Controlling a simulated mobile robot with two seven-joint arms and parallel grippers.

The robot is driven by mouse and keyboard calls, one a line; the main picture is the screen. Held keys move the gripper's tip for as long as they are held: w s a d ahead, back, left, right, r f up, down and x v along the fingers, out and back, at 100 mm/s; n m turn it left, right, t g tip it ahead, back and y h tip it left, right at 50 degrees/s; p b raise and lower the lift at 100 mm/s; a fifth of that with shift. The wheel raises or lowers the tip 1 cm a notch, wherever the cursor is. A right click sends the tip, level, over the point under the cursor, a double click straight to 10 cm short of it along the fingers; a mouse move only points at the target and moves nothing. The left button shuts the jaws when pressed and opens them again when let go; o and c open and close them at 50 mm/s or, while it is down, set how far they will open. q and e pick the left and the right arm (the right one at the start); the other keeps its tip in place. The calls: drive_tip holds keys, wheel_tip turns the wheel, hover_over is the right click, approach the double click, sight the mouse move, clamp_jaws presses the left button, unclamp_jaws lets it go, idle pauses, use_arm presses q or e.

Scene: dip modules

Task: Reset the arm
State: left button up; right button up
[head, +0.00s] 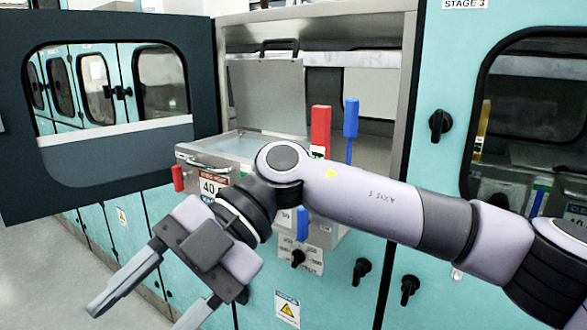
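My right arm (375,200) comes in from the right edge and reaches across the front of the open machine bay. Its gripper (150,303) hangs at the lower left, pointing down and left. The two grey fingers are spread apart with nothing visible between them. The lower fingertip is cut off by the picture's bottom edge. My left arm and gripper are not in view.
A dark-framed door (110,190) stands open at the left. Behind my arm is a metal tank (190,150) with a raised lid (265,95). Red (320,128) and blue (351,118) handles stand there. Black knobs (361,270) project below. Floor shows at lower left.

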drive_tip(key=w+d+m+t+y, duration=0.2)
drive_tip(key=w+m+t+y, duration=0.7)
drive_tip(key=y, duration=0.7)
drive_tip(key=w+d+f+m+t+h, duration=0.3)
drive_tip(key=d+f+m+t+h, duration=0.2)
drive_tip(key=f+m+t, duration=0.3)
drive_tip(key=w+d+f+m+t+h, duration=0.35)
drive_tip(key=d+f+m+t, duration=0.2)
drive_tip(key=m+t, duration=0.4)
drive_tip(key=s+d+f+m+g+h, duration=0.1)
drive_tip(key=s+d+f+m+h, duration=0.15)
drive_tip(key=d+f+h, duration=0.4)
drive_tip(key=s+d+f+m+g+h, duration=0.1)
drive_tip(key=s+d+f+m+h, duration=0.2)
drive_tip(key=f, duration=0.7)
drive_tip(key=s+d+f+m+g+h, duration=0.1)
drive_tip(key=s+d+f+g+h, duration=0.3)
drive_tip(key=s+d+f, duration=0.7)
wheel_tip(320, 180, down, 3)
drive_tip(key=shift+s+d+g+h, duration=0.2)
drive_tip(key=shift+s+g+h, duration=0.3)
drive_tip(key=shift+s, duration=0.4)
